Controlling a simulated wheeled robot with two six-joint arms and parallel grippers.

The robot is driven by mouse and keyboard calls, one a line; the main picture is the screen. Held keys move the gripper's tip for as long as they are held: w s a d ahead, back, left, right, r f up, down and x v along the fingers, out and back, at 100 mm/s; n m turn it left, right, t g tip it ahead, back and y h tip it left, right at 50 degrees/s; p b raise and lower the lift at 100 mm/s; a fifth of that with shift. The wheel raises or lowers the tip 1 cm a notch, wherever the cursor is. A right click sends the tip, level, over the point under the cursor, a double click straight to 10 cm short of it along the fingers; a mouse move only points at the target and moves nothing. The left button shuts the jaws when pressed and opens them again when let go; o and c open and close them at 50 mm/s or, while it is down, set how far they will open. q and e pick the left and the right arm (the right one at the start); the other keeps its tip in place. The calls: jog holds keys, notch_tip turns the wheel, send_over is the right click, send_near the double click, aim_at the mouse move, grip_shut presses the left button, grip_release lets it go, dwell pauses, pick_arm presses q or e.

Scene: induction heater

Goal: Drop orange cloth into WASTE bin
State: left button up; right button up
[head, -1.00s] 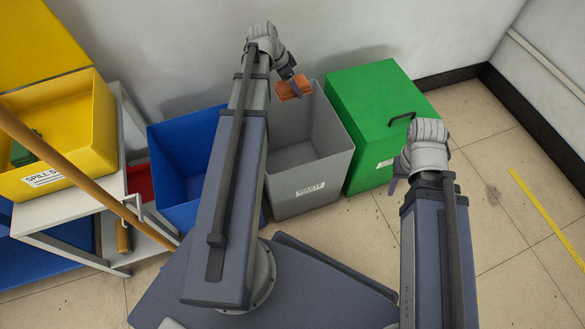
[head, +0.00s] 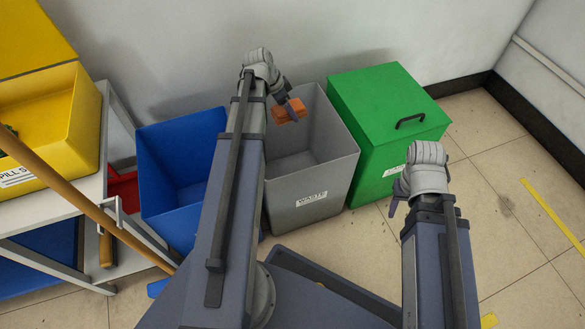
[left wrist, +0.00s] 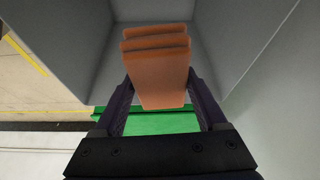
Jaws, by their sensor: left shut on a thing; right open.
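The folded orange cloth (head: 289,111) is held by my left gripper (head: 292,107), over the open grey WASTE bin (head: 313,190). In the left wrist view the cloth (left wrist: 157,75) sits between the two dark fingers of the left gripper (left wrist: 158,95), with the grey bin's walls (left wrist: 245,50) beyond it. My right gripper (head: 394,203) is open, in front of the green bin, and its fingers show only partly. The bottom of the bin is partly hidden by my left arm.
A blue open bin (head: 185,170) stands left of the grey one, and a lidded green bin (head: 395,130) stands right of it. A yellow spill box (head: 75,130) is on a white cart (head: 85,205) with a long wooden handle (head: 90,210) leaning across. Clear floor lies at the right.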

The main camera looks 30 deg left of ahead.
aim_at(282, 109)
pick_arm(q)
notch_tip(282, 109, down, 5)
jog(key=b, duration=0.4)
jog(key=shift+r, duration=0.1)
jog(key=o, duration=1.1)
jog(key=shift+r, duration=0.1)
jog(key=p+v, duration=0.7)
jog(key=shift+s+r, duration=0.1)
jog(key=shift+r, duration=0.3)
